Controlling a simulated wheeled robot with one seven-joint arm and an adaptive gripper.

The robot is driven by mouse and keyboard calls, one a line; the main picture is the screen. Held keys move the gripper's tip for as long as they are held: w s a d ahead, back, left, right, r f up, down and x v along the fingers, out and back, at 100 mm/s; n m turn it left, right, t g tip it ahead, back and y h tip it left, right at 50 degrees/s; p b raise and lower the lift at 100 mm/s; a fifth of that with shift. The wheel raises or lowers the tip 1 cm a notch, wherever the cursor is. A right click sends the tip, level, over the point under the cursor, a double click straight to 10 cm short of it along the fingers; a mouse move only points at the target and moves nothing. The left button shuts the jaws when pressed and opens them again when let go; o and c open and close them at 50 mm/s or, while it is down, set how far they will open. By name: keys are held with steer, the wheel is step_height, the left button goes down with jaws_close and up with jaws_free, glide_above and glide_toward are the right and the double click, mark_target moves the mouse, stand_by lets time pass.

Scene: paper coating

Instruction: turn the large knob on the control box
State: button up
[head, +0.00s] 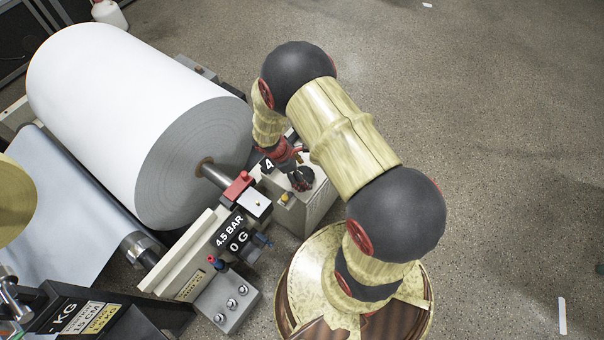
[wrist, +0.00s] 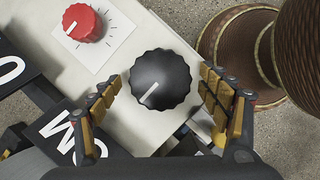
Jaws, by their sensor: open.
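The large knob (wrist: 160,80) is black and ridged, with a white pointer line aimed to the lower left in the wrist view. It sits on the pale top of the control box (wrist: 130,42). My gripper (wrist: 160,94) is open, with one finger on each side of the knob. A gap shows between the knob and each finger pad. In the head view my gripper (head: 300,180) is over the control box (head: 312,212), and the arm and fingers mostly hide the knob there.
A smaller red knob (wrist: 84,22) on a white plate sits beside the large knob. A large white paper roll (head: 120,100) stands left of the box on its frame. Black number signs (head: 233,232) are close by. Open floor (head: 500,150) lies to the right.

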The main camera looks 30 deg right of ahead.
steer(key=shift+c, duration=0.2)
steer(key=c, duration=1.1)
